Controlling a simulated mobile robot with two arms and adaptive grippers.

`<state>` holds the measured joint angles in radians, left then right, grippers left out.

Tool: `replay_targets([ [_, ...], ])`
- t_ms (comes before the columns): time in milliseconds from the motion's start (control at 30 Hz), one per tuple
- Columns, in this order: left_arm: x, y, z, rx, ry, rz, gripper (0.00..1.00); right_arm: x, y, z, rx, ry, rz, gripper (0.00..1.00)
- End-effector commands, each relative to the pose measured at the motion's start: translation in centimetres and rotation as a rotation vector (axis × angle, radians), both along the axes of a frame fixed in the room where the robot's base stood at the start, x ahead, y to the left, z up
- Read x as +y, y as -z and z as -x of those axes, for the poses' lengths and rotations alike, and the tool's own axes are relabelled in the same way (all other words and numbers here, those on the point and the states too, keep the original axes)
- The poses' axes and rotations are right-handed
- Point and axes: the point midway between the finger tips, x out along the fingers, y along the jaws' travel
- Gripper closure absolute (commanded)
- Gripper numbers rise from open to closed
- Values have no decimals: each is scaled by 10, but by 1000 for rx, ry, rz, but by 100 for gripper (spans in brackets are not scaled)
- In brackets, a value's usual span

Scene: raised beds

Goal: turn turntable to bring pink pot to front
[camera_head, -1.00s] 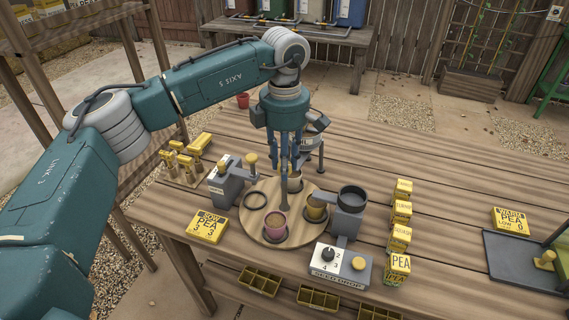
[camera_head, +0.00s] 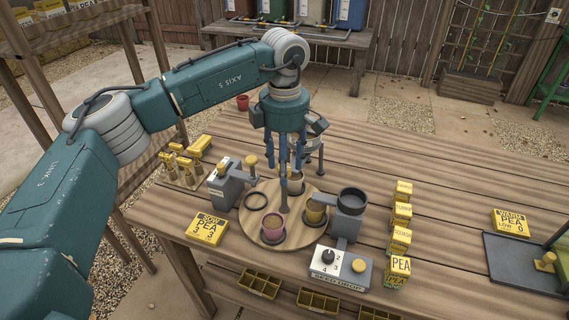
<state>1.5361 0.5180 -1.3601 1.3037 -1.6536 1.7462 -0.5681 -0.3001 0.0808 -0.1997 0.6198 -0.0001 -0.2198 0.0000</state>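The round wooden turntable (camera_head: 266,191) sits on the table with a grey upright post (camera_head: 284,203) near its middle. The pink pot (camera_head: 273,229) stands on its front part, left of the post's foot, with dark contents. The fingers and post partly hide what lies behind on the turntable. My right gripper is out of view.
A grey station with a yellow knob (camera_head: 251,161) stands left of the turntable, and a dark round cup (camera_head: 352,201) overhangs its right side. The seed-drop box (camera_head: 341,268) is in front. Several yellow seed boxes (camera_head: 401,214) stand right.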

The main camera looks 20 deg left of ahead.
Motion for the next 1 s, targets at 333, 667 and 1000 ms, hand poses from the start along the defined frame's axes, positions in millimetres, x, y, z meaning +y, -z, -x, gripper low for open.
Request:
replay_targets([
  [333,0,-29,-1,-3,0,0,54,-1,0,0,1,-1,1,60],
  [667,0,-97,0,-1,-1,0,54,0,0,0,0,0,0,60],
  [1000,0,-120,0,0,0,0,54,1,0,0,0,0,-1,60],
])
